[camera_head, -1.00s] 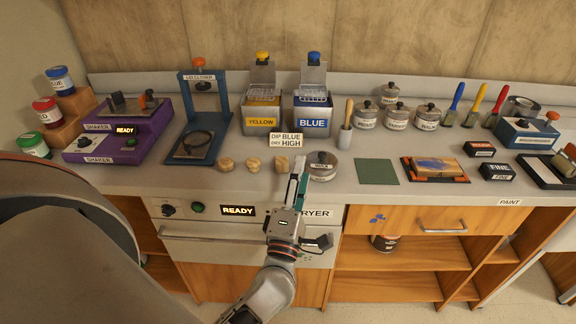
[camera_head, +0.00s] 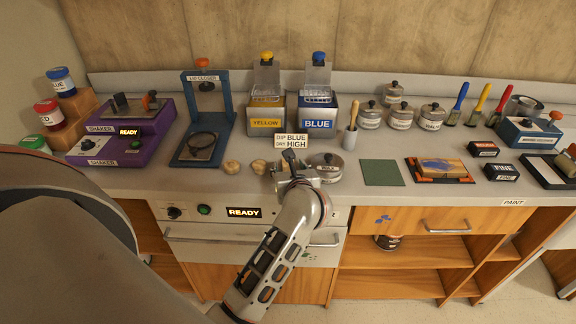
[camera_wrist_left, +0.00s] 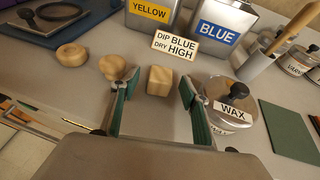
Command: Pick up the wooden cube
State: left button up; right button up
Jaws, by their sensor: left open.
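The wooden cube (camera_wrist_left: 160,80) is pale and stands on the grey counter, in front of the small "DIP BLUE DRY HIGH" sign (camera_wrist_left: 175,44). My left gripper (camera_wrist_left: 159,90) is open, with its two green-padded fingers apart. In the left wrist view the cube appears between the fingertips, with a gap on each side. In the head view the left gripper (camera_head: 289,162) reaches over the counter's front edge and covers most or all of the cube. My right gripper is not in view.
A rounded wooden piece (camera_wrist_left: 113,67) sits close by the left finger, and a wooden disc (camera_wrist_left: 71,56) lies farther left. The WAX tin (camera_wrist_left: 228,108) stands close by the right finger. Yellow (camera_head: 266,115) and blue (camera_head: 316,115) dip tanks stand behind.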

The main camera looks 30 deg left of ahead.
pick_arm(q)
jog(key=x, duration=0.3)
jog(key=shift+w, duration=0.15)
jog(key=shift+c, duration=0.4)
jog(key=c, duration=1)
jog(key=shift+o, duration=0.2)
jog(key=shift+r, duration=0.1)
